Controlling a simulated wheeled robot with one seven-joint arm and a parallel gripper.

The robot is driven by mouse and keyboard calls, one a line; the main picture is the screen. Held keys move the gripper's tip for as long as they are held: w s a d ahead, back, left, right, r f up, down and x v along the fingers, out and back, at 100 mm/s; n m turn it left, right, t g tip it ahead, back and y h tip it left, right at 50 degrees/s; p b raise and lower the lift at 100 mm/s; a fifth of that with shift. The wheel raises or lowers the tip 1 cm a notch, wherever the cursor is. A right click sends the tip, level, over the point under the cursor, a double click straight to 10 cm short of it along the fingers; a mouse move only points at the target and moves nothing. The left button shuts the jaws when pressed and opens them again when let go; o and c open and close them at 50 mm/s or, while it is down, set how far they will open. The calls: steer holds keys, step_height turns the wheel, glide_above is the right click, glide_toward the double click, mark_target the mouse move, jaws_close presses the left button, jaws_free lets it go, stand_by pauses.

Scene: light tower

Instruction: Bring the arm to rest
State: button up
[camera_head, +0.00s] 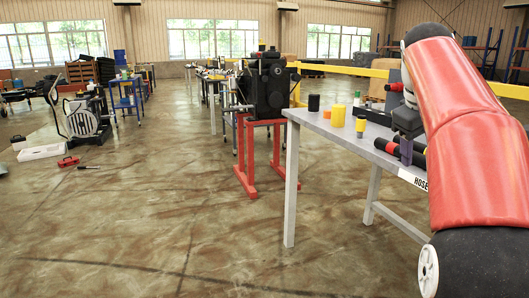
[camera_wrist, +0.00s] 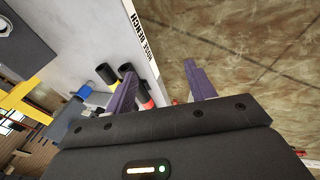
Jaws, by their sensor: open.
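My arm reaches in from the right in the head view, with red covers over its links. My gripper (camera_head: 405,150) is at the bench's front edge in that view, partly hidden by my arm. In the wrist view my gripper (camera_wrist: 160,76) has its two purple fingers spread apart, with nothing seen between the tips. The left finger overlaps the dark tubes on the bench; the right one shows against the floor. The grey bench (camera_head: 345,134), marked as the hose bench, also shows in the wrist view (camera_wrist: 165,35).
Dark tubes with red parts (camera_head: 388,147) lie beside my gripper. A black machine on a red stand (camera_head: 268,90) is behind.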

steer(key=s+a+f+m+y, duration=0.1)
steer(key=s+a+f, duration=0.4)
steer(key=s+f, duration=0.2)
steer(key=s+a+f+m+t+y, duration=0.1)
steer(key=s+a+f, duration=0.5)
steer(key=s+f, duration=0.2)
steer(key=s+a+f+m+t+y, duration=0.1)
steer(key=s+a+f, duration=0.4)
steer(key=s+f, duration=0.3)
step_height(320, 180, down, 2)
steer(key=shift+s+a+f+m, duration=0.1)
steer(key=shift+s+a+m, duration=0.05)
steer(key=shift+s+m, duration=0.15)
